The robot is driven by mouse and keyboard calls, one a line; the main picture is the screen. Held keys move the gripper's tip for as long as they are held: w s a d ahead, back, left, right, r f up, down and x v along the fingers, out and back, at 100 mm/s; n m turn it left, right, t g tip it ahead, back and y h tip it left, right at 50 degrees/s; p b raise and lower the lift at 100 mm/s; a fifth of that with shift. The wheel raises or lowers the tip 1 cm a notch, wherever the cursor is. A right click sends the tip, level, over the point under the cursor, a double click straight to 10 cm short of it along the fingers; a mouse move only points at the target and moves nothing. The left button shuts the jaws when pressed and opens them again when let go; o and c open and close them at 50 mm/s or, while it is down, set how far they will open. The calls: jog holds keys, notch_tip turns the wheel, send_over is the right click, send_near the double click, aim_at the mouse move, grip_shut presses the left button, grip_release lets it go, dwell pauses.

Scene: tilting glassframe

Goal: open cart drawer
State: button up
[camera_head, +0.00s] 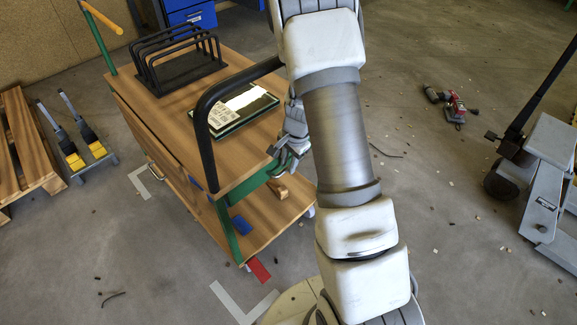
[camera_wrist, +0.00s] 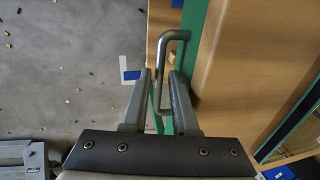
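The wooden cart (camera_head: 250,185) stands left of my arm in the head view, with green posts and a lower shelf. My gripper (camera_head: 280,156) is at the cart's right side, partly hidden by my arm. In the wrist view a bent metal bar handle (camera_wrist: 162,52) stands out from the cart beside a green post. My gripper (camera_wrist: 161,76) is open, its two fingers on either side of this handle in the picture. Whether they touch it or how deep it sits between them, I cannot tell.
A black rack (camera_head: 180,62) and a framed glass panel (camera_head: 236,108) are on the cart top. A black push handle (camera_head: 207,140) arches at its near end. A pallet jack (camera_head: 545,185) stands at right, a red tool (camera_head: 456,110) on the floor. Floor between is mostly clear.

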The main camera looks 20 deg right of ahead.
jog(key=shift+f, duration=0.1)
grip_shut()
dwell(1.4)
